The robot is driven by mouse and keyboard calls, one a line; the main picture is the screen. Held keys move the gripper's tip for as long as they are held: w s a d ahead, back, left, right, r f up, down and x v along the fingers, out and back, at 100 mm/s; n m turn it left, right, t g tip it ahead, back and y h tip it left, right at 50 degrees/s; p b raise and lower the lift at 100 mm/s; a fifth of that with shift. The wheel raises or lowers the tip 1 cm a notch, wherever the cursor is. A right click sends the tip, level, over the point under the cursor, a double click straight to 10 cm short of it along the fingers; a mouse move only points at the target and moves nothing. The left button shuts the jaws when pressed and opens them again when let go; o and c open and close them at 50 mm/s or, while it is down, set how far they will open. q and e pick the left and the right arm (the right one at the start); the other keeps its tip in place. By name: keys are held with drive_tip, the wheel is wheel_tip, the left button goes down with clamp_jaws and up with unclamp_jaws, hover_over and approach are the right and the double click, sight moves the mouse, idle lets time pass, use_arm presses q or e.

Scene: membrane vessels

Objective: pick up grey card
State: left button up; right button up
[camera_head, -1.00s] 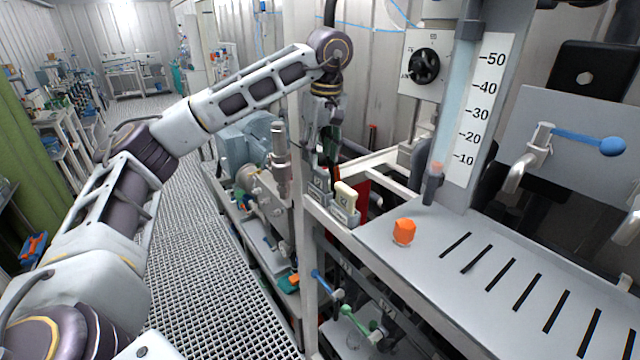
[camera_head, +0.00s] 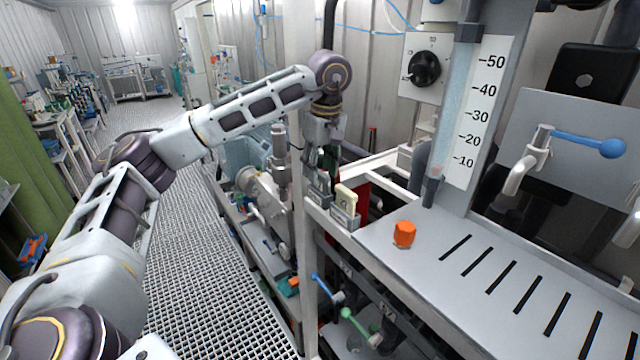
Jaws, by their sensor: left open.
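The grey card (camera_head: 318,188) stands upright in a small holder on the frame's ledge, left of a cream card (camera_head: 346,197). My left gripper (camera_head: 323,168) points down right over the grey card, with its fingers open at the card's upper part. The fingers hide the top of the card, and I cannot tell whether they touch it. My right gripper is not in view.
A white post (camera_head: 300,130) stands close to the left of the gripper. To the right are an orange knob (camera_head: 404,233) on a slotted grey panel (camera_head: 480,270) and a scaled column (camera_head: 475,110). A grated floor (camera_head: 190,250) lies at left.

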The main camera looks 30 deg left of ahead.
use_arm(q)
drive_tip(key=shift+a+f, duration=0.15)
drive_tip(key=shift+f, duration=0.75)
clamp_jaws()
